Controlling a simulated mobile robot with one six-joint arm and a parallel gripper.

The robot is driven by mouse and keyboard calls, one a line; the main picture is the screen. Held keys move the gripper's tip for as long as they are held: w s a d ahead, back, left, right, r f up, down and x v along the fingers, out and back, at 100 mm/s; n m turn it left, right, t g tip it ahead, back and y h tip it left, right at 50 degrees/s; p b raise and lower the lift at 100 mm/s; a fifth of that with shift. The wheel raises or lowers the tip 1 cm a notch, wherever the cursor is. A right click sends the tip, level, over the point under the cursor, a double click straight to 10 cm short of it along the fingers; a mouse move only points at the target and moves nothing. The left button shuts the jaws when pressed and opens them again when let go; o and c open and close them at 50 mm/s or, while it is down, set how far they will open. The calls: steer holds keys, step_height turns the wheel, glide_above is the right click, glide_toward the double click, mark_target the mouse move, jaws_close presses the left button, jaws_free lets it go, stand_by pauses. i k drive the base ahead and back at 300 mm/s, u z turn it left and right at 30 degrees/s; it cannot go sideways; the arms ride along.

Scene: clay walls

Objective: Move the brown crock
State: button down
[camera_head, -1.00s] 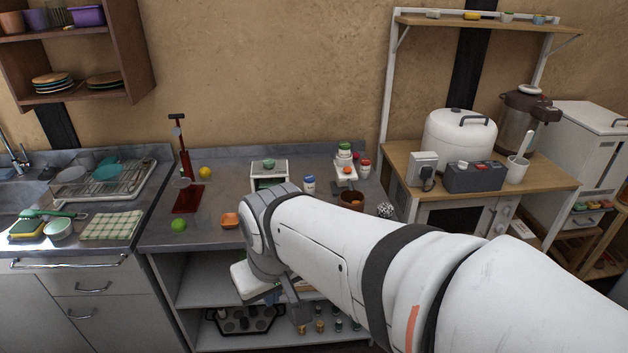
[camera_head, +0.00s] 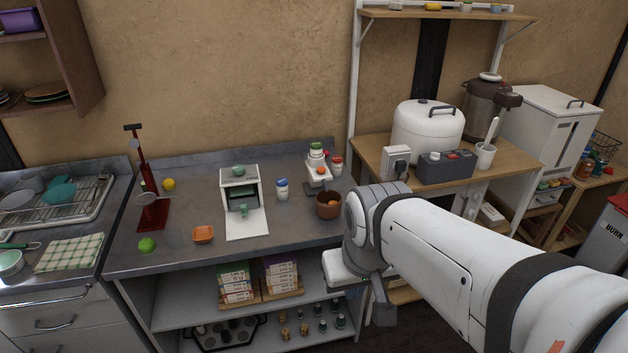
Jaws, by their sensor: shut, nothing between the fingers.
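The brown crock (camera_head: 328,207) stands upright on the grey counter near its front right edge, just left of my arm's wrist. Something orange shows inside its mouth. My gripper (camera_head: 383,312) points downward in front of the counter, lower than the crock and to its right. It is shut and empty, apart from the crock. My arm covers the area to the right of it.
A small white scale-like device (camera_head: 318,172) stands close behind the crock, with jars beside it. Shelves with boxes (camera_head: 234,283) lie below.

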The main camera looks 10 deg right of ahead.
mark_target(327, 212)
steer(key=u, duration=0.05)
steer(key=i, duration=1)
steer(key=z, duration=0.05)
